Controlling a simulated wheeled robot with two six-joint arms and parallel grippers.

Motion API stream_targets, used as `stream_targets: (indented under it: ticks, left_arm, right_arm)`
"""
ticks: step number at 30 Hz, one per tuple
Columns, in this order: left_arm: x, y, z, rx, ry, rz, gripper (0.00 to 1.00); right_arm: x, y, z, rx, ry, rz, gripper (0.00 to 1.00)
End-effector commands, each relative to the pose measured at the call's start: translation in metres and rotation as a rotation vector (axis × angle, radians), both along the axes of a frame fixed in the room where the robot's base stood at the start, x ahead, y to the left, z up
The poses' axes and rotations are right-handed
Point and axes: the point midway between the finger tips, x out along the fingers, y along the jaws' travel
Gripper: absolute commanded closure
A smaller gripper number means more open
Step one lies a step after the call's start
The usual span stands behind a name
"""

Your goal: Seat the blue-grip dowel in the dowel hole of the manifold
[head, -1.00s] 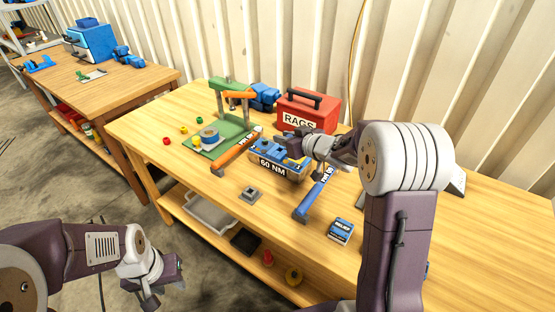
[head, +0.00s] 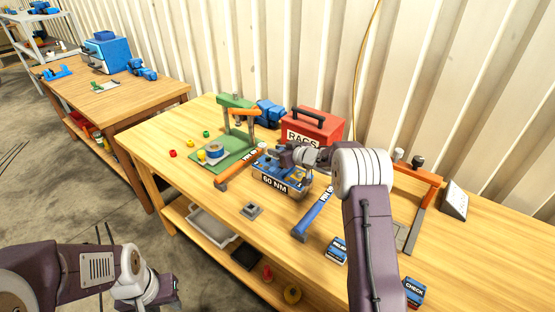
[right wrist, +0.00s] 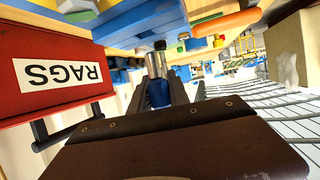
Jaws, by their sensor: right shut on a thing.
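The manifold (head: 296,189) is a blue-and-grey block with a "60 NM" label on its front, on the wooden bench; a blue block at the top of the right wrist view (right wrist: 145,18) appears to be it. My right gripper (head: 279,157) is over the manifold and hides part of its top. In the right wrist view its fingers are shut on the blue grip of the dowel (right wrist: 158,92); the bright metal shaft with a dark tip points towards the block. I cannot tell whether the tip touches it or where the hole is. My left gripper (head: 160,303) hangs low at the bottom left, partly cut off.
A red RAGS box (head: 318,130) stands just behind the manifold. Small blue boxes (head: 337,250) are near the front edge.

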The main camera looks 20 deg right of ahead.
Motion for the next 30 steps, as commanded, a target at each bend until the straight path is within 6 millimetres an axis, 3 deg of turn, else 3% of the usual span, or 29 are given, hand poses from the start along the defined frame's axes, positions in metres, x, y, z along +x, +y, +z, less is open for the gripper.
stream_targets:
  ticks: [4, 11, 24, 25, 27, 30]
  left_arm:
    - [0.0, 0.0, 0.0, 0.0, 0.0, 0.0, 0.64]
    - [0.0, 0.0, -0.01, 0.0, 0.0, 0.0, 0.64]
    - [0.0, 0.0, -0.012, 0.0, 0.0, 0.0, 0.64]
    - [0.0, 0.0, -0.011, 0.0, 0.0, 0.0, 0.64]
    - [0.0, 0.0, -0.011, 0.0, 0.0, 0.0, 0.64]
    - [0.0, 0.0, -0.011, 0.0, 0.0, 0.0, 0.64]
  right_arm:
    - [0.003, -0.001, -0.003, 0.0, 0.0, -0.001, 1.0]
    - [0.002, -0.001, -0.04, 0.001, 0.002, -0.001, 1.0]
    - [0.002, -0.001, -0.047, 0.0, 0.0, -0.001, 1.0]
    - [0.002, -0.001, -0.047, 0.0, 0.0, -0.001, 0.72]
    - [0.002, -0.002, -0.047, 0.0, 0.001, -0.002, 0.56]
    - [0.002, -0.002, -0.047, 0.0, 0.002, -0.004, 0.56]
